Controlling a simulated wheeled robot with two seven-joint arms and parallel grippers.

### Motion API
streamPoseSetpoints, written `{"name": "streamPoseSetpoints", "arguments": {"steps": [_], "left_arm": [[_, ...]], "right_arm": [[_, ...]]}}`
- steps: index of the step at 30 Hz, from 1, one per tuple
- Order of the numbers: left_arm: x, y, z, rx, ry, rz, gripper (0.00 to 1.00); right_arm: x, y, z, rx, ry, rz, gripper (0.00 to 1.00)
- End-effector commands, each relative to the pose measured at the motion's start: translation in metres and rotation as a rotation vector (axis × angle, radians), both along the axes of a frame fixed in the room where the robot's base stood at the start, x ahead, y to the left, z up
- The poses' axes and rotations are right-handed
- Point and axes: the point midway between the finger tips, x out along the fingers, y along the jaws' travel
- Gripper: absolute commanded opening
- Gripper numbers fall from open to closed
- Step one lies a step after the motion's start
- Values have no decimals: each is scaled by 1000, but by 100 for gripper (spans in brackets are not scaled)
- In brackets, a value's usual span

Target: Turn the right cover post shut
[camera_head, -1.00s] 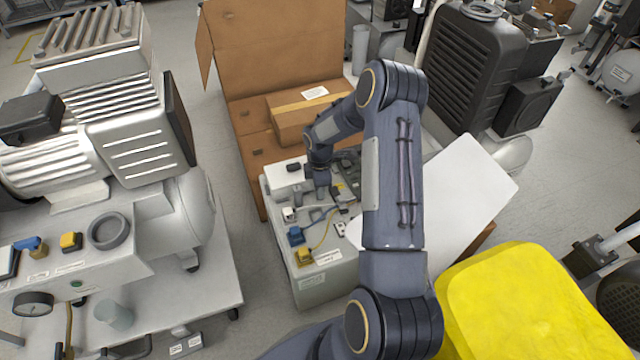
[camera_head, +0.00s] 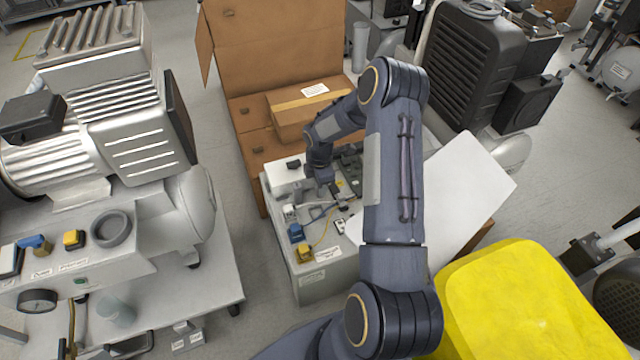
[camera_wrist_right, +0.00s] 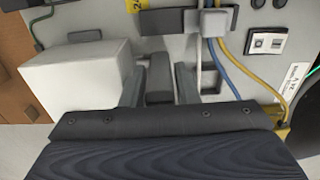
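A grey post (camera_wrist_right: 159,82) stands on the light grey panel in the right wrist view, between the two fingers of my right gripper (camera_wrist_right: 160,88). The fingers are apart, one on each side of the post. Thin gaps seem to show beside it, and firm contact cannot be made out. In the head view my right gripper (camera_head: 325,187) points down at the top of the middle grey unit (camera_head: 330,285), and the post is hidden there by the arm and gripper. My left gripper is in neither current view.
A white block (camera_wrist_right: 76,80) stands left of the fingers. Blue and yellow cables (camera_wrist_right: 236,65) run to the right of them. An open cardboard box (camera_head: 275,45) is behind the unit, a compressor (camera_head: 125,130) at left, a yellow object (camera_head: 530,305) at front right.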

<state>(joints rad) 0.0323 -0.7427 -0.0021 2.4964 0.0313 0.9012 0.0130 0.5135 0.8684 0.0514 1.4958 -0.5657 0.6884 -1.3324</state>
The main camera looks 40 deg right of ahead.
Motion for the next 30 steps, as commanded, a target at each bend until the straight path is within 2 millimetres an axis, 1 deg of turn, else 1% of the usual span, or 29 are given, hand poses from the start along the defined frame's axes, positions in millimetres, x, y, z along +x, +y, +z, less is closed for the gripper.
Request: {"name": "streamPoseSetpoints", "arguments": {"steps": [1, 3, 10, 14, 17, 20, 30], "left_arm": [[0, 0, 0, 0, 0, 0, 100], [0, 0, 0, 0, 0, 0, 100], [0, 0, 0, 0, 0, 0, 100], [0, 0, -5, 0, 0, 0, 100], [0, 0, -13, 0, 0, 0, 100], [0, 0, -23, 0, 0, 0, 100], [0, 0, -58, 0, 0, 0, 100]], "right_arm": [[0, 0, 0, 0, 0, 0, 35], [0, 0, 0, 0, 0, -1, 44], [0, 0, 0, 0, -1, -6, 44], [0, 0, -1, 0, -1, -66, 44], [1, 0, -3, 0, -2, -177, 44], [1, 0, -4, -2, -4, -343, 44], [1, 0, -5, 0, -3, -968, 44]]}}
